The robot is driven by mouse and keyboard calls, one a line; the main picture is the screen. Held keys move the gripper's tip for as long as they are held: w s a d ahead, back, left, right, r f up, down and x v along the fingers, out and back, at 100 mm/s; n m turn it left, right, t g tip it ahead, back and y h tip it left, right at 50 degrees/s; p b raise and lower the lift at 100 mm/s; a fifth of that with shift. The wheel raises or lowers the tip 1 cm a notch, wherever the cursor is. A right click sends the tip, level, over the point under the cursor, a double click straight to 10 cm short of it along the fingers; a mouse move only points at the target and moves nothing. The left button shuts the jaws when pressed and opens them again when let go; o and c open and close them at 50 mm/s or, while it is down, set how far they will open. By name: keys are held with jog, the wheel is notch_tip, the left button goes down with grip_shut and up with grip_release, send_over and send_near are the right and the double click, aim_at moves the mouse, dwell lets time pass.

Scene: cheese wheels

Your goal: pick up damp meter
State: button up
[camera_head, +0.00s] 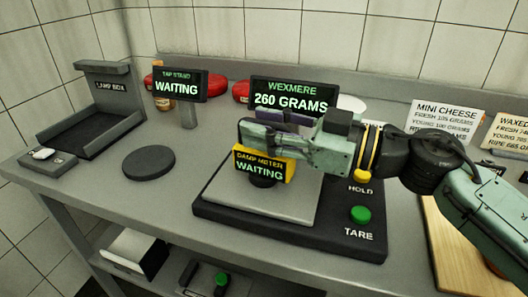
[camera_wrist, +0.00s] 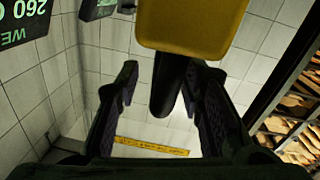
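The damp meter (camera_head: 262,166) is a yellow device with a dark display reading DAMP METER WAITING and a black round lower part. It is at the scale's pale plate (camera_head: 290,205). My gripper (camera_head: 262,131) is just behind and above it, reaching in from the right. In the wrist view the meter's yellow body (camera_wrist: 192,25) fills the top, and its black stem (camera_wrist: 168,85) runs between my fingers (camera_wrist: 160,78). The fingers stand apart, with a gap on the stem's left; the right finger is close to it, and contact is unclear.
The scale display (camera_head: 290,100) reads WEXMERE 260 GRAMS. HOLD and TARE (camera_head: 361,214) buttons are at the scale's right. A tap stand display (camera_head: 177,86), a black disc (camera_head: 148,163) and a lamp box (camera_head: 90,120) stand left. Cheese signs (camera_head: 445,121) stand right.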

jog(key=shift+w+a, duration=0.15)
jog(key=shift+a, duration=0.15)
jog(key=shift+c, duration=0.2)
grip_shut()
dwell(0.7)
